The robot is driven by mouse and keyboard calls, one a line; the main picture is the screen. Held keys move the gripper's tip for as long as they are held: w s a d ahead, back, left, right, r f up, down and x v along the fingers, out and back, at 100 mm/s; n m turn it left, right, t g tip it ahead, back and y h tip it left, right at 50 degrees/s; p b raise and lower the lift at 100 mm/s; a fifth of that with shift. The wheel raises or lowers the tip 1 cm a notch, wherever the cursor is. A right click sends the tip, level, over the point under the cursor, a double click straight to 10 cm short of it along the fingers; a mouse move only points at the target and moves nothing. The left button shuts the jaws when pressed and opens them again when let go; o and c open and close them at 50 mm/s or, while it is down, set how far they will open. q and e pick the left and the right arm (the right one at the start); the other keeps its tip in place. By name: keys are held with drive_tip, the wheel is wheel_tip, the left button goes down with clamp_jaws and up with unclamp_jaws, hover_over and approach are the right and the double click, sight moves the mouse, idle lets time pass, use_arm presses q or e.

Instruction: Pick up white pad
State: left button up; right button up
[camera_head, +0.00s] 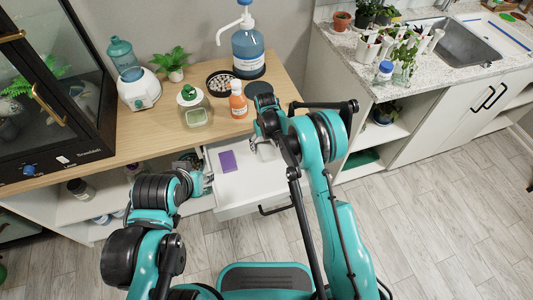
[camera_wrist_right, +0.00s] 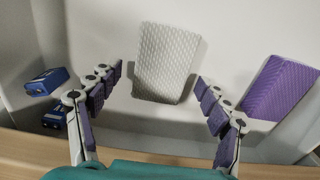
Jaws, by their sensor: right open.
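The white pad (camera_wrist_right: 166,58), a textured rectangle, lies in the open white drawer and shows in the right wrist view between and just beyond my open fingers. My right gripper (camera_wrist_right: 158,80) is open above the drawer, with one finger on each side of the pad and nothing held. In the head view the right gripper (camera_head: 262,140) is over the drawer's back part, and the arm mostly hides the white pad. My left gripper (camera_head: 203,180) is low by the drawer's left side; its jaws are too small to read.
A purple pad (camera_wrist_right: 282,88) lies right of the white pad in the drawer (camera_head: 240,191). On the wooden counter above are an orange bottle (camera_head: 238,101), a glass jar (camera_head: 194,106) and a pump jug (camera_head: 248,52).

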sight(266, 147)
drive_tip(key=shift+r, duration=0.1)
drive_tip(key=shift+c, duration=1.2)
drive_tip(key=c, duration=0.8)
drive_tip(key=shift+r, duration=0.3)
wheel_tip(266, 147, up, 4)
drive_tip(key=shift+f+p, duration=0.1)
drive_tip(key=shift+p, duration=1.05)
drive_tip(key=s+d+r+p, duration=0.3)
drive_tip(key=s+d+r, duration=0.3)
drive_tip(key=s, duration=0.3)
drive_tip(key=shift+d+r, duration=0.3)
drive_tip(key=shift+d, duration=0.45)
